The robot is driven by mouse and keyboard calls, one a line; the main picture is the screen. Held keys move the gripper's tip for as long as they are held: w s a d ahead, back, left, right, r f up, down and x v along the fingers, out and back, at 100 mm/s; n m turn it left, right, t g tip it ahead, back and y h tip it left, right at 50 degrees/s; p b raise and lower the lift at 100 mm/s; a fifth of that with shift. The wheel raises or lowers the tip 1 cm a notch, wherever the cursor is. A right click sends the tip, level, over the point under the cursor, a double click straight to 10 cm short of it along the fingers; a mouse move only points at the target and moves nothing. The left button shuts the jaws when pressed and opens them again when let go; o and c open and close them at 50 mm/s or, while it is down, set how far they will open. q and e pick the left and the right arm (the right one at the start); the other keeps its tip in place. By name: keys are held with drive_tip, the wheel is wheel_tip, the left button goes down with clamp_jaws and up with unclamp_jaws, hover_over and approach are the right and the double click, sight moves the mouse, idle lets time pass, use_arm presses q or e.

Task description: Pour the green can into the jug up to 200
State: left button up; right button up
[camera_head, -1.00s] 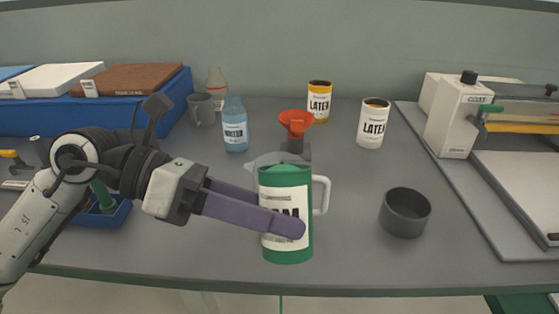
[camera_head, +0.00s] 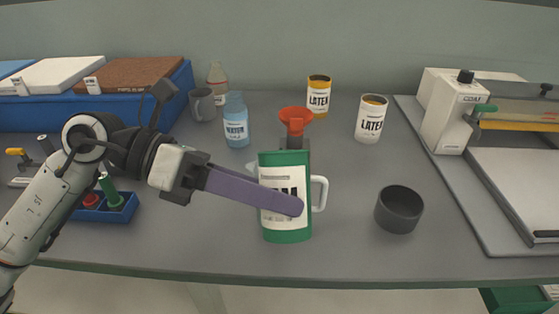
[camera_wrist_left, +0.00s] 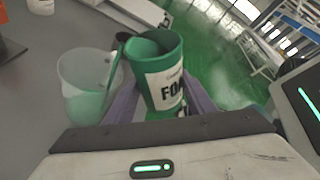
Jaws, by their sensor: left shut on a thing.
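The green can (camera_head: 286,234) with a white label is held by my left gripper (camera_head: 290,204), whose purple fingers are shut around its sides. The clear jug (camera_head: 320,193) stands just behind the can in the head view; mostly its white handle shows there. In the left wrist view the can (camera_wrist_left: 160,70) is tilted and its open mouth shows. The jug (camera_wrist_left: 75,75) is beside it at the left, with green in its lower part. A green strip lies between can and jug; I cannot tell if it is liquid. The jug's scale is not readable. My right gripper is out of view.
A dark grey cup (camera_head: 399,210) stands right of the jug. Behind are a red funnel (camera_head: 296,121) on a stand, a water bottle (camera_head: 236,124), two latex cans (camera_head: 371,120) (camera_head: 318,97) and a grey mug (camera_head: 202,104). A coating machine (camera_head: 452,115) fills the right.

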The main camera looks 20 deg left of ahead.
use_arm(q)
drive_tip(key=shift+w+r+p, duration=0.1)
drive_tip(key=shift+r+p, duration=0.35)
drive_tip(key=shift+r, duration=0.1)
drive_tip(key=shift+f, duration=0.15)
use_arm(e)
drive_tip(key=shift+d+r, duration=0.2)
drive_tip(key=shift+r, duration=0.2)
use_arm(q)
drive_tip(key=shift+f+n+g+p, duration=0.1)
drive_tip(key=shift+n+g+p, duration=0.2)
drive_tip(key=shift+n+p, duration=0.15)
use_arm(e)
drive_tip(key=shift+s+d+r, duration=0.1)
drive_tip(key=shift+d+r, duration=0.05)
use_arm(q)
drive_tip(key=shift+f+n+g+h+p, duration=0.35)
drive_tip(key=shift+n+g+h+p, duration=0.2)
drive_tip(key=shift+n+p, duration=0.25)
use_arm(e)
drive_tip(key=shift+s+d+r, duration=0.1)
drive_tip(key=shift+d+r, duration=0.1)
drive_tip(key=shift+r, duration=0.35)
use_arm(q)
drive_tip(key=shift+r+n+p, duration=0.25)
drive_tip(key=shift+n+p, duration=0.1)
drive_tip(key=shift+p, duration=0.1)
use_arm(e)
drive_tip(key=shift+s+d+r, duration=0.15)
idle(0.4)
